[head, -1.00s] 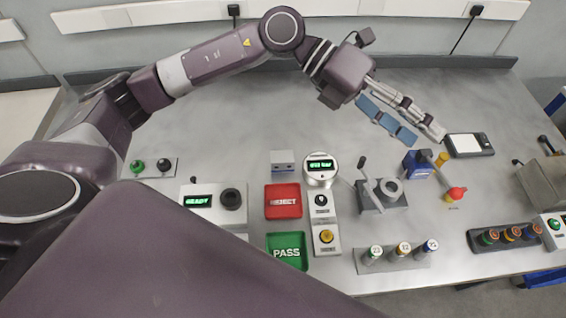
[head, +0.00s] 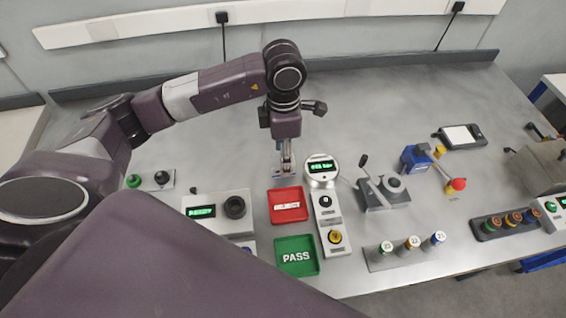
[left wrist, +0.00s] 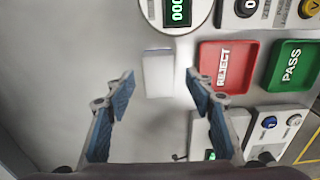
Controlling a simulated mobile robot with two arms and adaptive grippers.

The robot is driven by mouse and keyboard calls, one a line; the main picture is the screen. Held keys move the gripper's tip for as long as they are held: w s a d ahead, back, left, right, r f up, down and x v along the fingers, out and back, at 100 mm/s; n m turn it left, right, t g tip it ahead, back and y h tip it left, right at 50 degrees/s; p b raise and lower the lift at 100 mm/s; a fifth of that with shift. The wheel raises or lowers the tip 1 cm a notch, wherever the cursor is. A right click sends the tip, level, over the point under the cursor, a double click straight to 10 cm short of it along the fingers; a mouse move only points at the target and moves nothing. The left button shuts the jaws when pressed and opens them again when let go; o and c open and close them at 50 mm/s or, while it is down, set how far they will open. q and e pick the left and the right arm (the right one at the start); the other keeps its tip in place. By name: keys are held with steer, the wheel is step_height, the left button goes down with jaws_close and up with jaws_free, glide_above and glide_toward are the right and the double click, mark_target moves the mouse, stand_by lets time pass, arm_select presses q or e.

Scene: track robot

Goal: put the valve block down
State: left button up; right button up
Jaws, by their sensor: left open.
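A pale grey block (left wrist: 158,73), which I take to be the valve block, shows in the left wrist view beside the red REJECT tray (left wrist: 228,66). In the head view it is mostly hidden behind my left gripper (head: 286,171), which points down just behind the REJECT tray (head: 287,204). In the left wrist view the two blue-padded fingers of my left gripper (left wrist: 160,84) are spread apart, with the block between and ahead of their tips. A gap shows on both sides of the block. My right gripper is not in view.
A round gauge (head: 321,170) stands right of the left gripper. The green PASS tray (head: 297,255) is in front of the REJECT tray. A READY box (head: 217,212) is at left. A lever clamp (head: 383,192) and a blue valve-like part (head: 415,158) stand at right. The rear bench is clear.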

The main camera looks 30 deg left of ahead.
arm_select(q)
steer(key=shift+a+f+p, duration=0.1)
steer(key=shift+f+p, duration=0.25)
steer(key=shift+f, duration=1.5)
jaws_close()
